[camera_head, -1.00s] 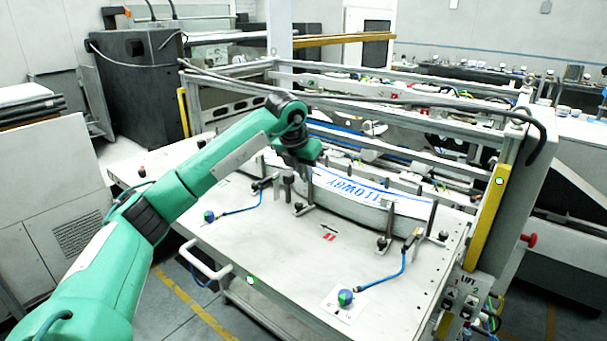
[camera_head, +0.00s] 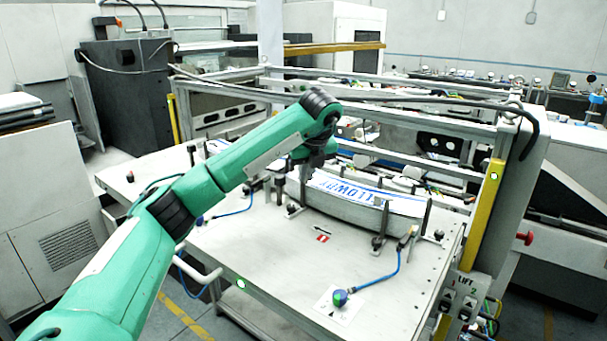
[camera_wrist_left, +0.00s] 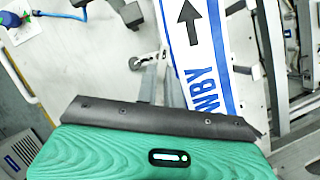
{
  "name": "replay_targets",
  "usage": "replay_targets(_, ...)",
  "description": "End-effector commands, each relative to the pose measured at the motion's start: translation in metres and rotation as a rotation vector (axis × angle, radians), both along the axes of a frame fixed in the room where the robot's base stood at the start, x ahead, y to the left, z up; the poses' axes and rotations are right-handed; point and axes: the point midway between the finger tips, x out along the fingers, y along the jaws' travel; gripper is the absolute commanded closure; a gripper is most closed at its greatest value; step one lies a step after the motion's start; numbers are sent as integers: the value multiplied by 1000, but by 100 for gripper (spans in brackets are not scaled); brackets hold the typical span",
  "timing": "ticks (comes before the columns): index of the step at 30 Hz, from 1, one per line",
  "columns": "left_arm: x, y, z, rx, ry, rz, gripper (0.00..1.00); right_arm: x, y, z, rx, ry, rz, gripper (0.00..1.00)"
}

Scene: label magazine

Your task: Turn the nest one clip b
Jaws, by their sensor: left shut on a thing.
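The nest holds a thick white stack of labels (camera_head: 350,205) with blue lettering, standing between upright grey posts on the metal table. My left gripper (camera_head: 303,168) is at the stack's left end, pointing down at an upright clip (camera_head: 302,188) beside the stack. It is shut on that clip; the grip itself is partly hidden. In the left wrist view the fingers (camera_wrist_left: 160,88) show beside the white label strip (camera_wrist_left: 203,62), with the clip's foot (camera_wrist_left: 143,60) on the table beyond. Which clip is marked b I cannot read. My right gripper is not in view.
More clips (camera_head: 378,240) stand along the stack's front. Metal rails (camera_head: 420,125) cross behind, and a yellow-edged post (camera_head: 484,225) stands at the right. The table front (camera_head: 270,270) is mostly clear.

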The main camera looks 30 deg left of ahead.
Motion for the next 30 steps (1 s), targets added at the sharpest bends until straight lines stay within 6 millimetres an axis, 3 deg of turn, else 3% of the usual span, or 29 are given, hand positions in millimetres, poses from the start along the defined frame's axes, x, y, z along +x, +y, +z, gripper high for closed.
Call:
replay_targets(15,9,-4,4,0,-1,366,100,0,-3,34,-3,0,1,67)
replay_targets(30,11,-4,1,-1,-1,450,100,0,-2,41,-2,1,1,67)
